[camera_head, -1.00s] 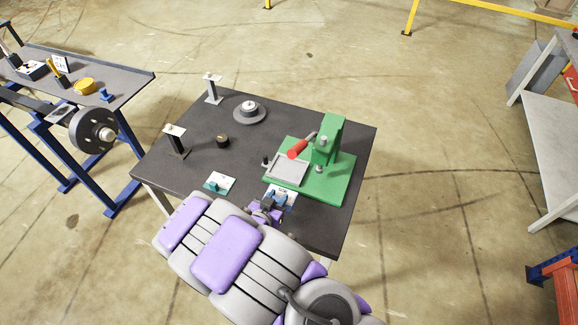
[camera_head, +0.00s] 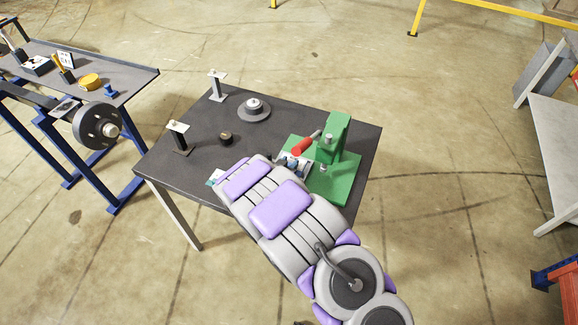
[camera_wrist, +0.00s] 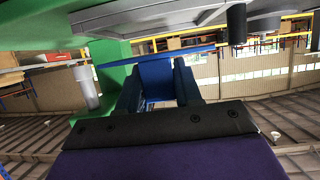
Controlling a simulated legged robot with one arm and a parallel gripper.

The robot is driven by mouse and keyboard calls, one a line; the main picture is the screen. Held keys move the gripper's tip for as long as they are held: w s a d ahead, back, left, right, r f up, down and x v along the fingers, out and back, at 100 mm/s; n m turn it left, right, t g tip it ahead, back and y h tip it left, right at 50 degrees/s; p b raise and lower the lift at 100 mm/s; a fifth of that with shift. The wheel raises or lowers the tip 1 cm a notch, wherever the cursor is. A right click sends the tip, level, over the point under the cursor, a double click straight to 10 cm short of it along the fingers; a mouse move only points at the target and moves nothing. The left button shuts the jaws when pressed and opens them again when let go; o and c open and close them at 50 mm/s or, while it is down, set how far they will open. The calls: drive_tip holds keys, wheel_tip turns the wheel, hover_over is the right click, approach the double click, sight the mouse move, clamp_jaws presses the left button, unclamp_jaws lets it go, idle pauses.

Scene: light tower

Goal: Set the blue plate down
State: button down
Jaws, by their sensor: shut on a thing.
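The blue plate (camera_wrist: 155,82) is between the fingers of my gripper (camera_wrist: 158,90) in the wrist view, with its thin blue edge running across above the fingers. My gripper is shut on it. In the head view my gripper (camera_head: 288,166) is at the pale square bed of the green press, and my arm hides most of the plate and the bed. In the wrist view a grey flat part (camera_wrist: 150,16) lies close to the plate's edge. I cannot tell whether they touch.
The green press (camera_head: 337,150) with a red handle (camera_head: 305,145) stands just right of my gripper. A round grey part (camera_head: 254,111), a small dark knob (camera_head: 226,138) and two stands (camera_head: 180,138) are on the dark table (camera_head: 170,165).

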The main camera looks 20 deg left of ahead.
sight(291, 161)
drive_tip(key=shift+w, duration=0.4)
drive_tip(key=shift+w+a+f, duration=0.1)
drive_tip(key=shift+w, duration=0.5)
wheel_tip(291, 161, down, 2)
drive_tip(key=shift+b, duration=0.4)
drive_tip(key=shift+s+f+p, duration=0.1)
drive_tip(key=shift+f+p, duration=0.25)
drive_tip(key=shift+f, duration=0.15)
drive_tip(key=shift+f, duration=0.1)
drive_tip(key=c, duration=0.8)
unclamp_jaws()
drive_tip(key=shift+f, duration=0.1)
drive_tip(key=shift+o, duration=0.2)
drive_tip(key=shift+f+b, duration=0.1)
drive_tip(key=shift+b, duration=0.35)
